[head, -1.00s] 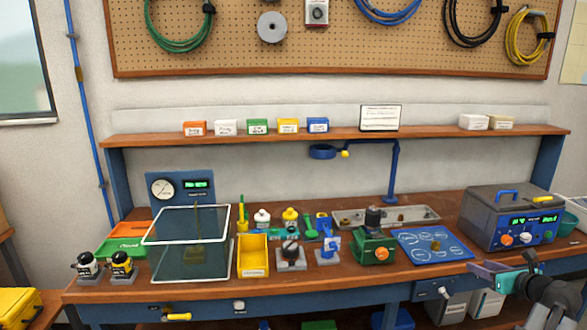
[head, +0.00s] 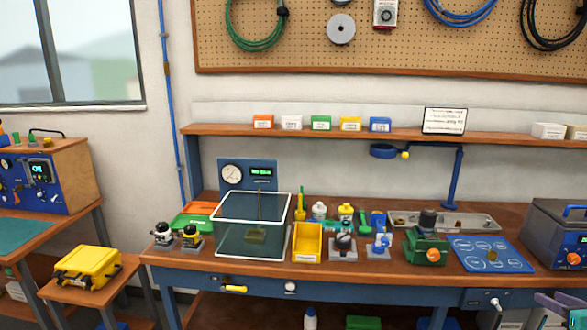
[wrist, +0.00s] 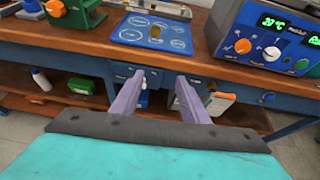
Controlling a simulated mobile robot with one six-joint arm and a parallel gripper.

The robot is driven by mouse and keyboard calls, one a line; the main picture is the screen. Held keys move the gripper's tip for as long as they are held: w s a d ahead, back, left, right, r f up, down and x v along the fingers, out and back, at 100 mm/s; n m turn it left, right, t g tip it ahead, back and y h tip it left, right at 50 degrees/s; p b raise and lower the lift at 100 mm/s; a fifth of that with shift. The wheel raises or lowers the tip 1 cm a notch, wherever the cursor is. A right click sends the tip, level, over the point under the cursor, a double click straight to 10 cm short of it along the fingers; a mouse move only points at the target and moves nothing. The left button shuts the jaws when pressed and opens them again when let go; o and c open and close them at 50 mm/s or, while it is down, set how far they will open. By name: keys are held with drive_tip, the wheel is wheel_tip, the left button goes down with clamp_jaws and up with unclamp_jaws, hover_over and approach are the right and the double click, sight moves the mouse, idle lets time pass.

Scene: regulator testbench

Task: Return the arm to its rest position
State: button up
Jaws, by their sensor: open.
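My gripper (wrist: 158,92) shows in the wrist view with its two pale purple fingers spread apart and nothing between them. It is in front of the workbench (wrist: 150,52), below the level of the benchtop edge. In the head view only a small purple part of my gripper (head: 555,304) shows at the lower right corner.
A blue mat with white circles (head: 490,254), a green vise-like fixture (head: 424,246) and a grey unit with digital displays (head: 558,233) stand on the bench. A clear-walled box (head: 232,239) is further left. A yellow case (head: 86,267) lies on a low table at left.

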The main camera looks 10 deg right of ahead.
drive_tip(key=w+a+f+n+g+y, duration=0.2)
drive_tip(key=w+a+f+n+y, duration=0.15)
drive_tip(key=w+a+f, duration=0.5)
drive_tip(key=w+a+f+n+g+y, duration=0.15)
drive_tip(key=w+a+f+n, duration=0.35)
drive_tip(key=a+f, duration=0.55)
drive_tip(key=a+f+n+g+y, duration=0.15)
drive_tip(key=a+f+n, duration=0.25)
drive_tip(key=a+f, duration=0.45)
drive_tip(key=a+f+n+g+y, duration=0.1)
drive_tip(key=a+f+n+g, duration=0.3)
drive_tip(key=a, duration=0.7)
drive_tip(key=s+a+f+n+g, duration=0.2)
drive_tip(key=s+a+f+n, duration=0.3)
drive_tip(key=a, duration=0.4)
drive_tip(key=s+a+f+n+g, duration=0.2)
drive_tip(key=s+a+f+n, duration=0.1)
drive_tip(key=a+f+n, duration=0.45)
drive_tip(key=s+a+f+n+g+h, duration=0.2)
drive_tip(key=s+a+n, duration=0.3)
drive_tip(key=s, duration=0.3)
drive_tip(key=s+a+f+n+g+h, duration=0.1)
drive_tip(key=s+a+f+n+g, duration=0.2)
drive_tip(key=s+a+f+n, duration=0.2)
drive_tip(key=s, duration=0.2)
drive_tip(key=shift+s+h, duration=0.35)
